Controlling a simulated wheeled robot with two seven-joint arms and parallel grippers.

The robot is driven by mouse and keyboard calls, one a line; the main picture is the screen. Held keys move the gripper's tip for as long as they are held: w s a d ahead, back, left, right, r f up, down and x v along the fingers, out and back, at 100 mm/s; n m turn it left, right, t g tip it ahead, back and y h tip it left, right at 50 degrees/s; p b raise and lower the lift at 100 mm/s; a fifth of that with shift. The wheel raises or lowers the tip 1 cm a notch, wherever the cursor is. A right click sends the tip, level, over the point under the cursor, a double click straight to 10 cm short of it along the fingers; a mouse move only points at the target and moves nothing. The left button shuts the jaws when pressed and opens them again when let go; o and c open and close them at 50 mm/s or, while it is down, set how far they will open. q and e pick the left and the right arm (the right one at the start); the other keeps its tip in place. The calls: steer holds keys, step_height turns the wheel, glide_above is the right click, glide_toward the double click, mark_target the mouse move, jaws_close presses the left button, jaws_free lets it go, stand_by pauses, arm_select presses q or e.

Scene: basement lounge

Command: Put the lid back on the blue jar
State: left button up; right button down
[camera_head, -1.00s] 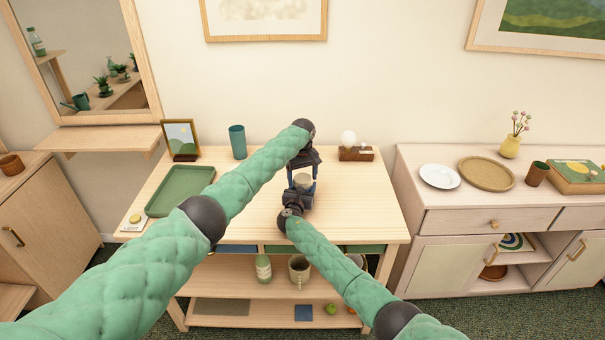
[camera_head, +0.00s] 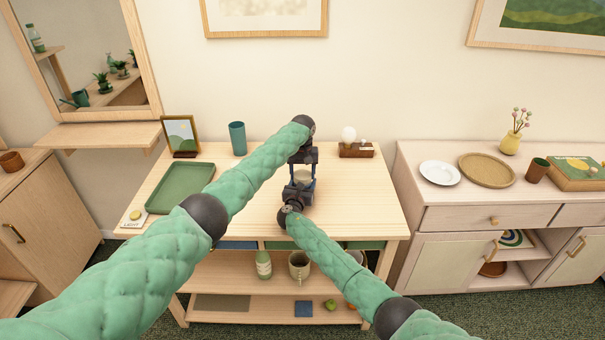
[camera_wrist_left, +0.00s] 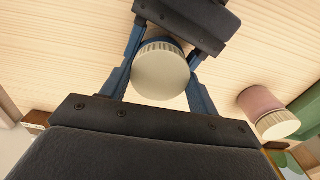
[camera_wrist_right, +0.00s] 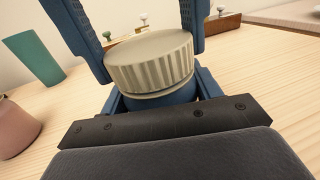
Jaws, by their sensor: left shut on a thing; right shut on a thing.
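The cream ribbed lid (camera_wrist_right: 150,62) sits level over the mouth of the blue jar (camera_wrist_right: 178,94) in the right wrist view. Its lower edge is at the jar's rim; I cannot tell whether it is seated. My left gripper (camera_head: 303,172) is shut on the lid, its blue fingers on either side. The lid's round top shows between them in the left wrist view (camera_wrist_left: 161,76). My right gripper (camera_head: 300,190) is shut on the jar lower down, in front of the left one. The jar is mostly hidden by the lid and fingers.
A pink jar with a cream lid (camera_wrist_left: 268,112) stands close by on the table. A green tray (camera_head: 155,207), a picture frame (camera_head: 181,135) and a teal cup (camera_head: 237,139) are to the left. A wooden block with knobs (camera_head: 356,150) is at the back right. The table's right side is clear.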

arm_select(q)
steer(key=m, duration=0.7)
steer(key=shift+m, duration=0.3)
steer(key=o, duration=1.1)
steer(key=shift+r, duration=0.1)
steer(key=shift+r, duration=2.15)
steer(key=shift+c, duration=0.4)
